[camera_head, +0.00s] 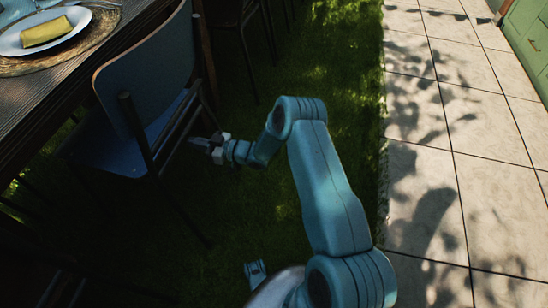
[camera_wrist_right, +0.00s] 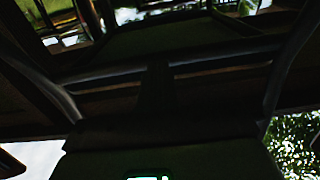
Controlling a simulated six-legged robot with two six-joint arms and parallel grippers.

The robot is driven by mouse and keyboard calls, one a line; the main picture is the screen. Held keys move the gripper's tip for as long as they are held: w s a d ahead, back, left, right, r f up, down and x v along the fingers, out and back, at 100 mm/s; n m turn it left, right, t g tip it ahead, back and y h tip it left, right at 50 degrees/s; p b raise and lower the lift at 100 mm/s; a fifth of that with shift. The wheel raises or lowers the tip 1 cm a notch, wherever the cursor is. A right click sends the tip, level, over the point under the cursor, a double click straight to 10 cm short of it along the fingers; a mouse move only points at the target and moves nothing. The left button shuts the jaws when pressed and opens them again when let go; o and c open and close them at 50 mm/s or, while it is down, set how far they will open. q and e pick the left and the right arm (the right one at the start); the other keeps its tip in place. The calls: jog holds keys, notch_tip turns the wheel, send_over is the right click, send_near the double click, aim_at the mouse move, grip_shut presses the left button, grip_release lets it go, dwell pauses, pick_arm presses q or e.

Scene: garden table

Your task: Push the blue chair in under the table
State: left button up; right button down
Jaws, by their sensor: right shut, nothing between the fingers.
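The blue chair (camera_head: 148,72) stands at the left of the head view, beside the wooden table (camera_head: 70,75). Its curved backrest rises near the table edge, and its blue seat and dark frame show below. The far part of the seat is hidden in shadow. My right gripper (camera_head: 194,142) is shut and empty, pointing left just right of the chair's dark frame. I cannot tell whether it touches the frame. The right wrist view is very dark, with bars and flat panels that I cannot name for sure.
A plate (camera_head: 45,32) with a yellow napkin sits on a woven mat on the table. Another dark chair (camera_head: 235,15) stands farther back. Open grass (camera_head: 330,75) lies right of the chair, then stone paving (camera_head: 465,150) and a green cabinet (camera_head: 528,40).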

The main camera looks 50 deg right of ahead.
jog(key=p+v, duration=0.1)
jog(key=v, duration=0.7)
jog(key=shift+s, duration=0.35)
